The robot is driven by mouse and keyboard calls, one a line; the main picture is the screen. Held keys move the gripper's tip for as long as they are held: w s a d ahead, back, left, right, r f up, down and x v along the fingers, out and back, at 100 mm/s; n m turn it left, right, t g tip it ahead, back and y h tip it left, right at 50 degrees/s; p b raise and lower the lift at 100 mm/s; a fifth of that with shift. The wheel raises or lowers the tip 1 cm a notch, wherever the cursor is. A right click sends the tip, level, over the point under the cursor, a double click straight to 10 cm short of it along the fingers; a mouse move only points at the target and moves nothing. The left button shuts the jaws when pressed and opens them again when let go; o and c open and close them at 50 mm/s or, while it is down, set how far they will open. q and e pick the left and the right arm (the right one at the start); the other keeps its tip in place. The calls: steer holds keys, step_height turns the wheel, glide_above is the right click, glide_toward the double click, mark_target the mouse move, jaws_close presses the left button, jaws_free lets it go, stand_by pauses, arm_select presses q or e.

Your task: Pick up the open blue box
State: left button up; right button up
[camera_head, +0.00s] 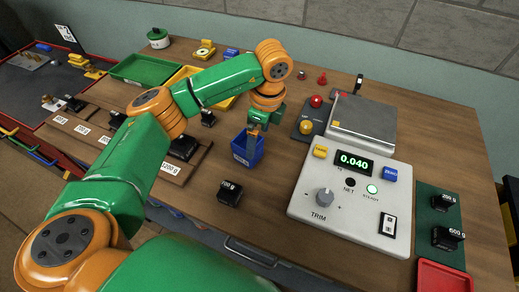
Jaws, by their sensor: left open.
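The open blue box (243,155) stands upright on the wooden table, left of the scale, with its open top facing up. My left arm comes in from the left and bends down over it. My left gripper (254,129) points down at the box's top rim, its fingers at or just inside the opening. The gripper is open. I cannot tell whether a finger touches the box wall. My right gripper is not in view.
The scale (345,190) reads 0.040, right of the box. A black weight (229,194) stands just in front of the box. A green tray (145,70) and a yellow tray lie behind my arm. A red tray (442,275) is at the front right.

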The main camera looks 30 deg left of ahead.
arm_select(q)
steer(key=a+f+p, duration=0.1)
steer(key=f, duration=0.1)
steer(key=a+f, duration=0.1)
steer(key=f, duration=0.1)
steer(key=a+f+p, duration=0.1)
steer(key=f, duration=0.1)
steer(key=shift+w+f+p, duration=0.1)
steer(key=shift+w+p, duration=0.1)
steer(key=shift+p, duration=0.15)
steer(key=shift+d+f, duration=0.1)
steer(key=shift+f, duration=0.15)
steer(key=shift+s+d, duration=0.15)
steer(key=c, duration=1.2)
steer(key=shift+r, duration=0.1)
